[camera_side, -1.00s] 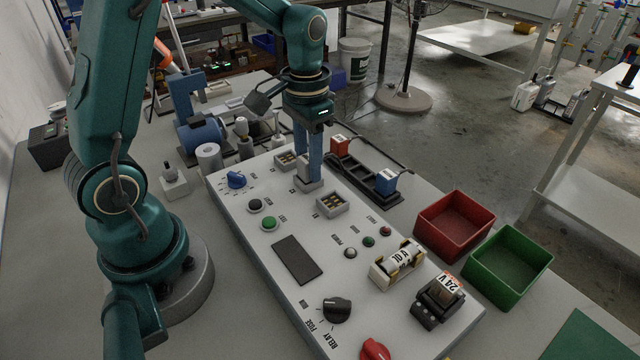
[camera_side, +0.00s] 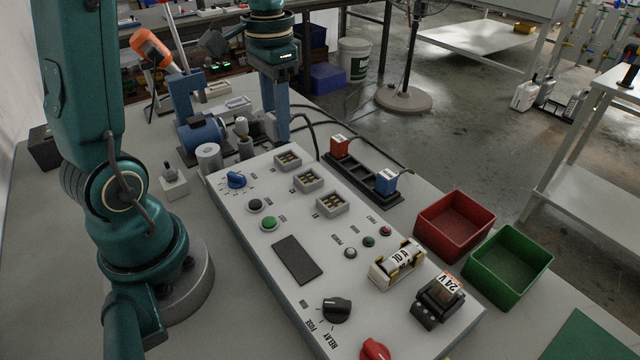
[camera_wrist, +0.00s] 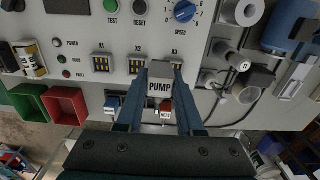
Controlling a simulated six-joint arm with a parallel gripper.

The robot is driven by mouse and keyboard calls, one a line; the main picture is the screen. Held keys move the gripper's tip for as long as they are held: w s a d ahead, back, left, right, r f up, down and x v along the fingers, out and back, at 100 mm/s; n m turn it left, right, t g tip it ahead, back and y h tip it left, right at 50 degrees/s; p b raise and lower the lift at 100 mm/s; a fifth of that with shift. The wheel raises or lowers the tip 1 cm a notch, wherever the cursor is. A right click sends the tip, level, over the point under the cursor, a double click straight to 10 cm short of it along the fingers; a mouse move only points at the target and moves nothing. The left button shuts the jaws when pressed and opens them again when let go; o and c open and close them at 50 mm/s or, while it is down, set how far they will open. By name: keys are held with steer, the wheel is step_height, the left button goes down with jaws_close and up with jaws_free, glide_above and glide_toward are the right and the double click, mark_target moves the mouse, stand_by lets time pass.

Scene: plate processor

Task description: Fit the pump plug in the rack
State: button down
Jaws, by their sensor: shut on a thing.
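My gripper (camera_side: 282,136) is shut on the grey pump plug (camera_wrist: 160,88), whose PUMP label faces the wrist camera. In the side view my gripper is raised beyond the far end of the control panel (camera_side: 222,182); the plug is hard to make out there. The black rack (camera_side: 352,172) lies right of the panel, with a red plug (camera_side: 339,147) at its far end and a blue plug (camera_side: 386,181) at its near end. Between them is a bare stretch. The panel's middle socket (camera_side: 308,180) is empty, and so are the sockets on either side.
A blue motor or pump (camera_side: 203,134) and grey fittings (camera_side: 241,127) stand close left of my gripper. Black cables run behind the rack. A red bin (camera_side: 455,226) and a green bin (camera_side: 508,266) sit farther right.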

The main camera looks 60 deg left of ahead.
steer(key=s+a+r, duration=0.3)
steer(key=a, duration=0.2)
steer(key=w+d+f, duration=0.1)
steer(key=w, duration=0.9)
steer(key=shift+w+d+f, duration=1.35)
steer(key=shift+f, duration=0.6)
steer(key=shift+w+d+f, duration=1.4)
steer(key=shift+f, duration=0.55)
steer(key=shift+w+d+f, duration=1.35)
steer(key=shift+f, duration=0.6)
steer(key=shift+f, duration=1)
steer(key=shift+c, duration=2.3)
jaws_free()
steer(key=shift+r, duration=0.1)
